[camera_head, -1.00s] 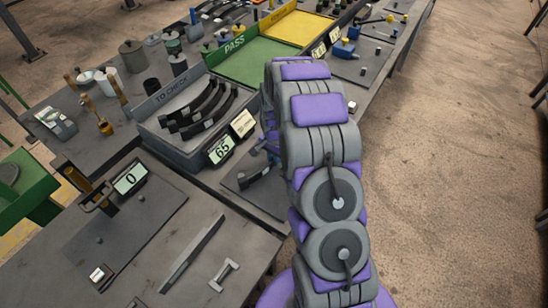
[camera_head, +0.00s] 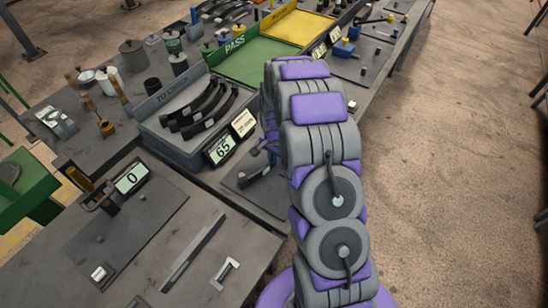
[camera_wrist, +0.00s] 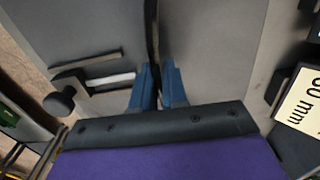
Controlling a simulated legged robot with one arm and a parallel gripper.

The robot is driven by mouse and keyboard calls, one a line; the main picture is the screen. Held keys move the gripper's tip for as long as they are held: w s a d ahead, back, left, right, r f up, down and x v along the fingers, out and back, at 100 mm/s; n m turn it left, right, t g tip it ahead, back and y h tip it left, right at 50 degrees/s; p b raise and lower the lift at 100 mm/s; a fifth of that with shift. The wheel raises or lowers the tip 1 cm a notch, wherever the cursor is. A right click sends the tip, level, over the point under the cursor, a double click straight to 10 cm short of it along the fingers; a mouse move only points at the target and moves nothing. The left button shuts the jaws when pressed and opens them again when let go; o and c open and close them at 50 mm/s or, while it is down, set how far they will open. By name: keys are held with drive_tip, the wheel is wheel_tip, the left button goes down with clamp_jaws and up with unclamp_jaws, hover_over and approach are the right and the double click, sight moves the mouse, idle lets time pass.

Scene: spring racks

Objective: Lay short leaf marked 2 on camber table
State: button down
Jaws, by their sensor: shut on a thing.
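In the wrist view my gripper (camera_wrist: 158,92) has its two blue fingers closed on a thin dark strip (camera_wrist: 152,35), seen nearly edge-on and running up out of the picture. It looks like a leaf; no mark on it is readable. Below it is a plain grey surface (camera_wrist: 205,50), which I cannot surely name as the camber table. In the head view my arm hides the fingers and the held strip. Several dark curved leaves (camera_head: 207,107) lie in the grey TO CHECK tray (camera_head: 177,150); their marks are not readable.
A clamp-like fixture with a round knob (camera_wrist: 60,101) is left of my fingers, and a 60 mm card (camera_wrist: 300,103) is to the right. In the head view, displays read 65 (camera_head: 220,149) and 0 (camera_head: 131,178). A green PASS tray (camera_head: 262,62) lies beyond.

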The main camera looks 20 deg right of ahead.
drive_tip(key=shift+w+a+r, duration=0.1)
drive_tip(key=shift+w+a, duration=0.2)
drive_tip(key=shift+w, duration=0.2)
idle(1.0)
drive_tip(key=shift+f, duration=0.2)
idle(0.5)
drive_tip(key=c, duration=1.1)
unclamp_jaws()
drive_tip(key=shift+o, duration=0.6)
drive_tip(key=o, duration=0.4)
drive_tip(key=shift+f, duration=0.1)
drive_tip(key=shift+r+p, duration=1.3)
drive_tip(key=shift+r, duration=2.75)
drive_tip(key=shift+s, duration=0.1)
